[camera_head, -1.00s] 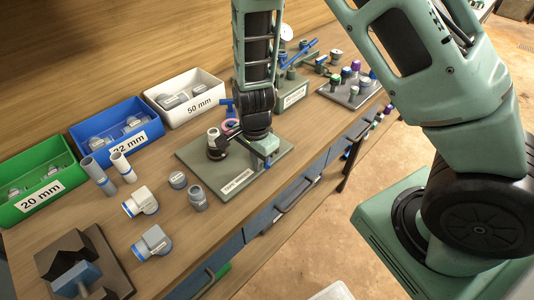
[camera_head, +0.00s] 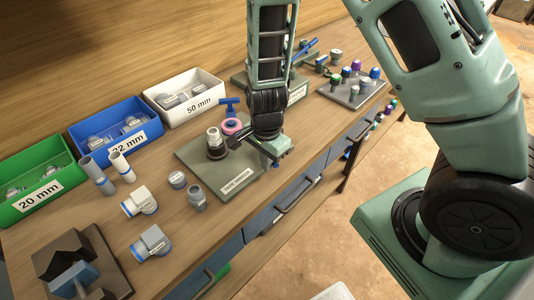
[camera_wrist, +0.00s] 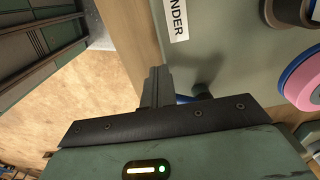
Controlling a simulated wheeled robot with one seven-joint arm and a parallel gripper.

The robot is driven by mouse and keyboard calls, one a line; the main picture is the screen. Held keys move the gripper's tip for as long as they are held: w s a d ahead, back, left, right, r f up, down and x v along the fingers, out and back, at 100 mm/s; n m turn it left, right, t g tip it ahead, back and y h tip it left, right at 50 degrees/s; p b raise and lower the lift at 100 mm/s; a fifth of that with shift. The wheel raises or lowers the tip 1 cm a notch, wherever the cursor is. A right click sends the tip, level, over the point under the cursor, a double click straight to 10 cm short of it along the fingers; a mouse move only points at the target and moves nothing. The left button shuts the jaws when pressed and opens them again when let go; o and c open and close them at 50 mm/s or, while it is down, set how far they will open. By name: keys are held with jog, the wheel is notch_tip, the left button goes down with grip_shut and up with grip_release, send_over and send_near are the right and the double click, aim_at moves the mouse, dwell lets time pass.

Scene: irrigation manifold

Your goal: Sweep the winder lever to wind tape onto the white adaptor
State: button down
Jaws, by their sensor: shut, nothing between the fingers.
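The tape winder is a grey-green base plate (camera_head: 190,158) with a label on its front edge; it also shows in the wrist view (camera_wrist: 235,65). The white adaptor (camera_head: 213,136) stands upright on a dark round holder at the plate's left. A pink tape roll (camera_head: 232,126) with blue edging sits behind it; it also shows in the wrist view (camera_wrist: 305,80). The dark winder lever (camera_head: 250,143) reaches right from near the adaptor, partly hidden by my gripper (camera_head: 274,153). My gripper's fingers (camera_wrist: 155,88) are shut and empty, beside a dark post and blue part. Contact is unclear.
Green (camera_head: 40,188), blue (camera_head: 115,132) and white (camera_head: 185,98) bins line the back left. Loose grey fittings (camera_head: 140,201) and a dark V-block (camera_head: 80,262) are at front left. A rack of coloured-cap parts (camera_head: 352,88) stands right. The table's front edge is close to the plate.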

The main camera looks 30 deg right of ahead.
jog(key=shift+s+d, duration=0.25)
jog(key=shift+d, duration=0.35)
jog(key=shift+s+d+b, duration=0.25)
jog(key=shift+d+b, duration=0.1)
jog(key=shift+d, duration=0.5)
jog(key=shift+w+d, duration=0.1)
jog(key=shift+d, duration=1)
jog(key=shift+w+d, duration=0.3)
jog(key=shift+d, duration=0.55)
